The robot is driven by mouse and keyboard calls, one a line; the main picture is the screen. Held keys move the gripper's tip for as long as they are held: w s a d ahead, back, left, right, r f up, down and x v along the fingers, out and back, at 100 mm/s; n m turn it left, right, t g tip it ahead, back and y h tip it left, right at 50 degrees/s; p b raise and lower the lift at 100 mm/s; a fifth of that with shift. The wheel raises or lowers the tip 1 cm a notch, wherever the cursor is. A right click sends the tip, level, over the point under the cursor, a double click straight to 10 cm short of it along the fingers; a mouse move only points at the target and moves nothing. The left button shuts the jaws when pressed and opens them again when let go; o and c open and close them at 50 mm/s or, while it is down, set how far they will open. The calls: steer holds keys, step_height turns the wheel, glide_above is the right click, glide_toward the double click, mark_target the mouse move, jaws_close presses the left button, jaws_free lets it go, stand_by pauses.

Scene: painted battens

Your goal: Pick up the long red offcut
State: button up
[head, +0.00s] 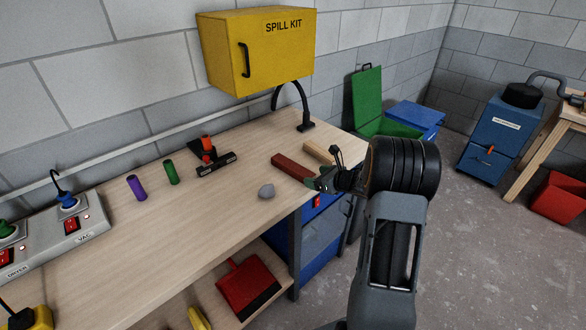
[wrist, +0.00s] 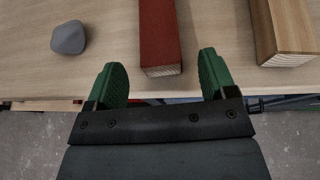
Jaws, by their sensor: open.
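The long red offcut (head: 293,168) lies on the workbench near its front edge, at the right end. In the wrist view the red offcut (wrist: 159,36) runs away from me, its bare wood end facing my gripper (wrist: 166,82). The two green fingers are open, one to each side of the line of the offcut, with its near end between or just beyond the fingertips; I cannot tell the height gap. In the head view my gripper (head: 318,181) is at the bench's front edge by the offcut's near end, partly hidden by my arm.
A plain wood batten (wrist: 283,32) lies right of the red offcut, and a grey stone-like lump (wrist: 69,38) lies left. A black lamp-like stand (head: 305,126) is behind.

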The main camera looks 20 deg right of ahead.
mark_target(310, 175)
steer(key=shift+w+a+f+p, duration=0.1)
steer(key=shift+w+a+p, duration=0.15)
steer(key=shift+w+p, duration=0.15)
steer(key=shift+p+x, duration=0.6)
steer(key=shift+x, duration=1.7)
steer(key=shift+c, duration=0.3)
steer(key=c, duration=1)
